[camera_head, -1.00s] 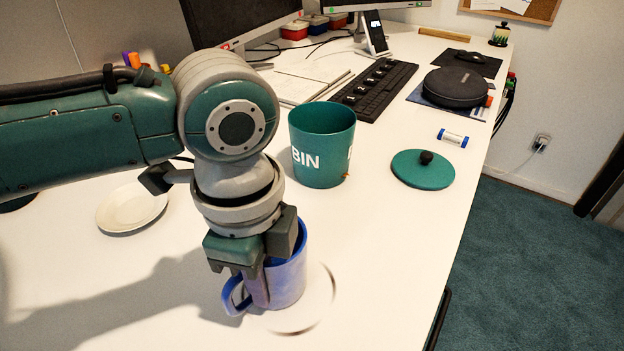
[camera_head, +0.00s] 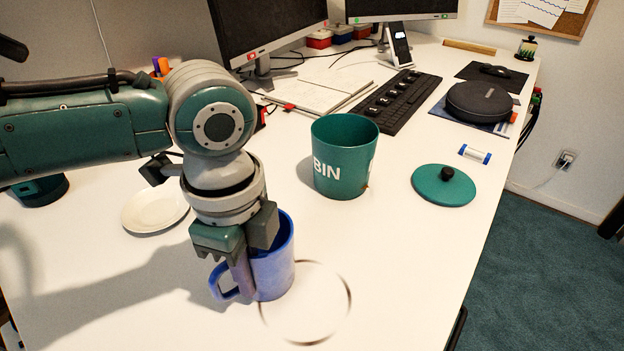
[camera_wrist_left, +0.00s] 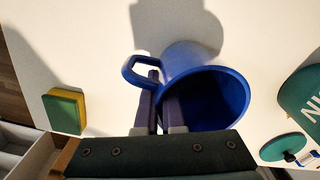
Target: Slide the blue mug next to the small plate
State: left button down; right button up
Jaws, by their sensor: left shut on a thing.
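The blue mug (camera_head: 275,272) stands upright on the white desk, its handle toward the left in the head view. My left gripper (camera_head: 250,262) is shut on the mug's wall near the handle. In the left wrist view the gripper's fingers (camera_wrist_left: 159,108) pinch the rim of the mug (camera_wrist_left: 190,62), one finger inside and one outside. The small white plate (camera_head: 152,209) lies on the desk, left of and behind the mug, partly beside my arm. My right gripper does not show.
A dark ring mark (camera_head: 306,322) is on the desk right of the mug. A green bin (camera_head: 342,178), its lid (camera_head: 443,186) and a keyboard (camera_head: 402,98) stand farther back. A yellow-green sponge (camera_wrist_left: 64,110) shows in the wrist view. The desk between mug and plate looks clear.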

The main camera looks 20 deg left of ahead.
pick_arm(q)
jog(key=shift+s+a+f, duration=0.1)
jog(key=shift+a+f, duration=0.05)
jog(key=shift+a, duration=0.35)
jog(key=shift+a, duration=0.1)
jog(key=shift+w+a, duration=0.3)
jog(key=shift+a, duration=0.8)
jog(key=shift+w+a, duration=0.25)
jog(key=shift+a, duration=0.8)
jog(key=shift+w+a, duration=0.25)
jog(key=shift+a, duration=0.9)
jog(key=shift+a, duration=0.15)
jog(key=shift+w+a+b, duration=0.2)
jog(key=shift+a+b, duration=0.05)
jog(key=shift+a, duration=0.4)
jog(key=shift+w+a+b, duration=0.15)
jog(key=shift+a+b, duration=0.05)
jog(key=shift+a, duration=0.4)
